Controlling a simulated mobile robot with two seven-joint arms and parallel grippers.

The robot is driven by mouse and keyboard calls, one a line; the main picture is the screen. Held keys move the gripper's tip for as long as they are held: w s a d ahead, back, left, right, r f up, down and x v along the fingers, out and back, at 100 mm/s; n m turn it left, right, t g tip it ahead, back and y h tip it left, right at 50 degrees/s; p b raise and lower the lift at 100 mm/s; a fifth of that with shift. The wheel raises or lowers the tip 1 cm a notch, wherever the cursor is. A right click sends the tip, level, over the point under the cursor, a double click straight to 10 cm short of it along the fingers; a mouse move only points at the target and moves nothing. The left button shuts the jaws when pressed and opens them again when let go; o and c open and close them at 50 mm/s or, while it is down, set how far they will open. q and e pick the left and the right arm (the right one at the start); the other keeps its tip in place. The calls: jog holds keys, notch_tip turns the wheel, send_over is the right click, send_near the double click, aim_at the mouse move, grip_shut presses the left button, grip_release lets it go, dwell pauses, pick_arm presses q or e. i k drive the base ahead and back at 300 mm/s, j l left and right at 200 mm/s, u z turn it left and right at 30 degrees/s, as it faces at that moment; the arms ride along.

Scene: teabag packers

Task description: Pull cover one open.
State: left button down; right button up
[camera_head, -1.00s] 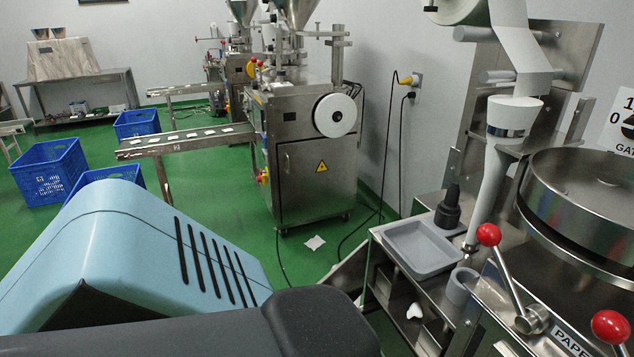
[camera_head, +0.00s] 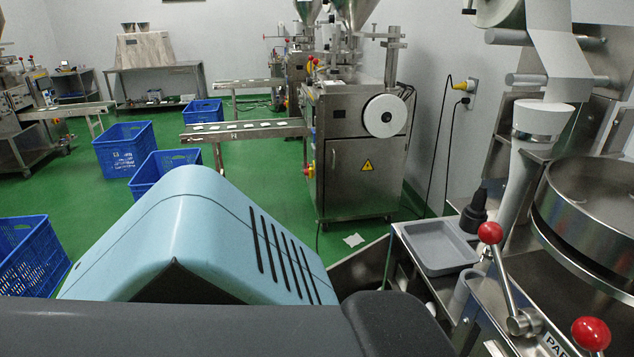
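I cannot tell which part is cover one; no label naming it is readable. The nearest packing machine, at the right edge, has a round steel pan (camera_head: 598,214) and a lever with a red knob (camera_head: 490,233). A second red knob (camera_head: 591,334) stands lower right, by a partly cut-off label. Another packing machine (camera_head: 345,160) stands further back, with a shut steel door (camera_head: 362,185) bearing a yellow warning triangle. Neither of my grippers is in view.
A grey tray (camera_head: 440,246) sits beside the nearest machine. Blue crates (camera_head: 122,150) (camera_head: 28,268) stand on the green floor at the left. A conveyor (camera_head: 240,131) reaches left from the further machine. Large light blue and dark parts block the lower foreground.

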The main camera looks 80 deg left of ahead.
aim_at(363, 268)
jog(key=u, duration=1.2)
jog(key=k+u, duration=0.1)
jog(key=u, duration=0.5)
jog(key=i+z, duration=0.1)
